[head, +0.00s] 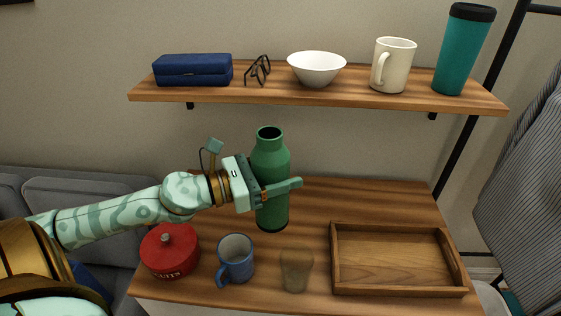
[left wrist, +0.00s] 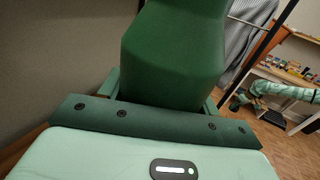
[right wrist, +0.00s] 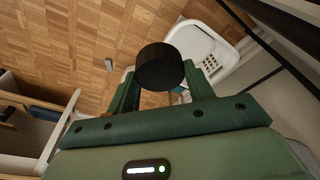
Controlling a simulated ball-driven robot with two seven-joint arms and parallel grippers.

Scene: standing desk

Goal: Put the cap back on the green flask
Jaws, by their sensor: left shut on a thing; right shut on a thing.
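The green flask (head: 270,160) stands upright on the desk in the head view, its dark mouth open at the top. My left gripper (head: 280,190) is shut around its body from the left. The flask also fills the upper middle of the left wrist view (left wrist: 175,60). In the right wrist view my right gripper (right wrist: 160,88) is shut on a round black cap (right wrist: 160,66), held between the fingertips over open floor. The right arm and the cap are out of the head view.
On the desk are a red tin (head: 170,262), a blue mug (head: 236,258), a brownish glass (head: 296,270) and a wooden tray (head: 338,288). A shelf (head: 320,99) above holds a blue case, glasses, a bowl, a white mug and a teal tumbler. Desk behind the tray is clear.

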